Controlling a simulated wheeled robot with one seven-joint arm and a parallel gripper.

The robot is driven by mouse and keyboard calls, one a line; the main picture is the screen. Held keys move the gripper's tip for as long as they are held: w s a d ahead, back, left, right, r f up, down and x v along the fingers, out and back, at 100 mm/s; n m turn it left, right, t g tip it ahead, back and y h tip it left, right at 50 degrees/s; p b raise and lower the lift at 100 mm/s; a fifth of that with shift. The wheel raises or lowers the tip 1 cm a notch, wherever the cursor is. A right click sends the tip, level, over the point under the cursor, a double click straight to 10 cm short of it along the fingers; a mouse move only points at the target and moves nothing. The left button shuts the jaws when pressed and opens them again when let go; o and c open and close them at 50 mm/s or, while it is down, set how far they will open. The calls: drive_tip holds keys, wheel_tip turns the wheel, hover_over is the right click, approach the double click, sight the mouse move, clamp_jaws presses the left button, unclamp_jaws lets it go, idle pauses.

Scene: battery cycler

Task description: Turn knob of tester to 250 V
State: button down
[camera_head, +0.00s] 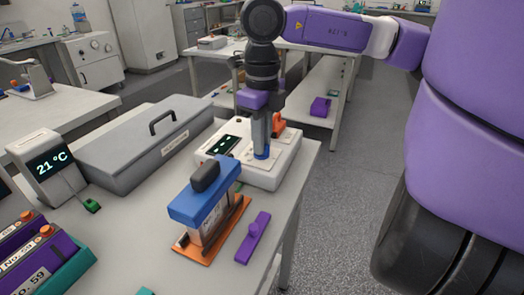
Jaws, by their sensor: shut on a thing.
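The tester (235,166) is a white box with a small dark display (222,145) on its top, near the back edge of the bench. Its blue knob (261,155) shows at the right part of the top face, just below my fingertips. My gripper (262,147) points straight down over the tester and is shut on the blue knob. The fingers hide most of the knob. The knob's pointer and the voltage marks around it are too small and covered to read. The display's text is too small to read.
An orange part (278,124) stands behind my fingers. A grey lidded case (140,140) lies left of the tester. A blue-topped device (205,205) on an orange base and a purple tool (253,238) are in front. A 21 °C display unit (48,165) stands left.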

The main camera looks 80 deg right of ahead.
drive_tip(key=shift+m+b, duration=0.95)
drive_tip(key=shift+m, duration=0.15)
drive_tip(key=c, duration=1.4)
unclamp_jaws()
drive_tip(key=shift+o, duration=0.2)
wheel_tip(320, 180, up, 8)
drive_tip(key=shift+f+p, duration=0.1)
drive_tip(key=shift+p, duration=0.4)
